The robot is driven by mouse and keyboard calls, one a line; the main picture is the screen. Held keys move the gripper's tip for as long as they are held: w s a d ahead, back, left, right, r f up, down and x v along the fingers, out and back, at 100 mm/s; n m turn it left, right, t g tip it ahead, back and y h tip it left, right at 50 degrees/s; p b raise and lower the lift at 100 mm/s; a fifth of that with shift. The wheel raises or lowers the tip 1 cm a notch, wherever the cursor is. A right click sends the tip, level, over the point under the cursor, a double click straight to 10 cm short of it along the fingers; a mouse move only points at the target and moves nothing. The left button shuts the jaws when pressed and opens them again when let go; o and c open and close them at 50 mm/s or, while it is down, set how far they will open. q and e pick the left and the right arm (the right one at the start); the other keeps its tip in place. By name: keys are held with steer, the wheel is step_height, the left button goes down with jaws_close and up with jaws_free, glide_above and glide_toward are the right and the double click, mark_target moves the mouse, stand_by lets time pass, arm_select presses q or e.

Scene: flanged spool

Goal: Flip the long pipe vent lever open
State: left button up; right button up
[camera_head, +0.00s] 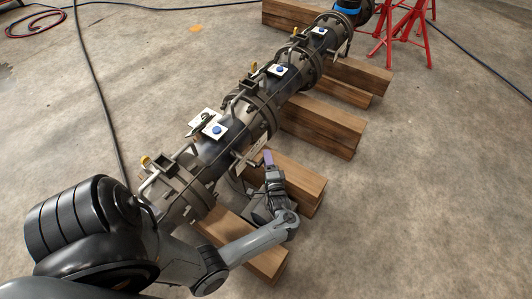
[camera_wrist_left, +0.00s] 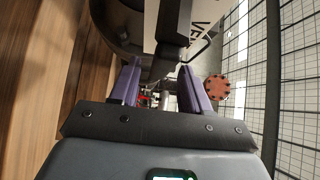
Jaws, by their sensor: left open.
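The long flanged pipe (camera_head: 212,153) runs diagonally from lower left to upper right. A light plate with letters reading "VE" and part of another (camera_wrist_left: 200,18) is at the top of the left wrist view. A thin dark bent rod (camera_wrist_left: 199,50) shows below it; I cannot tell whether it is the vent lever. My left gripper (camera_head: 268,158) is beside the right side of the pipe, near a grey bar-like fitting (camera_head: 250,157). In the left wrist view its purple fingers (camera_wrist_left: 159,88) are apart, with nothing clearly held between them. My right gripper is not in view.
Wooden beams (camera_head: 322,127) lie under the pipe and stick out to the right. Blue knobs on white plates (camera_head: 217,130) and yellow-tipped handles (camera_head: 145,160) line the pipe's top. Red stands (camera_head: 405,30) are at the upper right. Cables cross the concrete floor, which is otherwise open at right.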

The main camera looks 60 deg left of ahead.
arm_select(q)
steer(key=shift+s+x, duration=0.25)
steer(key=shift+x, duration=0.95)
steer(key=shift+d, duration=0.25)
steer(key=shift+c, duration=0.2)
steer(key=shift+a+f, duration=0.1)
jaws_close()
